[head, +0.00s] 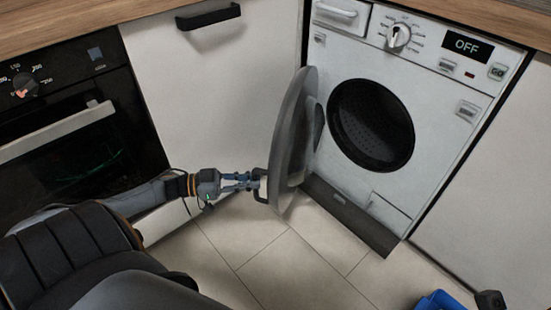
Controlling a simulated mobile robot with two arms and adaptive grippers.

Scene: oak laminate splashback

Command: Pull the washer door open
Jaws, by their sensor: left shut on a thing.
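The white washer (434,130) stands at the right under the counter. Its round grey door (292,135) is swung open to the left, standing well out from the front. The dark drum opening (371,125) is uncovered. My left gripper (258,181) reaches in from the left and is shut on the black door handle (262,190) at the door's outer edge. At the bottom right, a small dark part (490,300) shows at the picture's edge, and I cannot tell whether it belongs to my right gripper.
A black oven (60,130) with a bar handle is at the left. A white cabinet (200,90) with a black handle stands between oven and washer. A blue object (440,300) lies at the bottom right. The tiled floor (290,265) before the washer is mostly clear.

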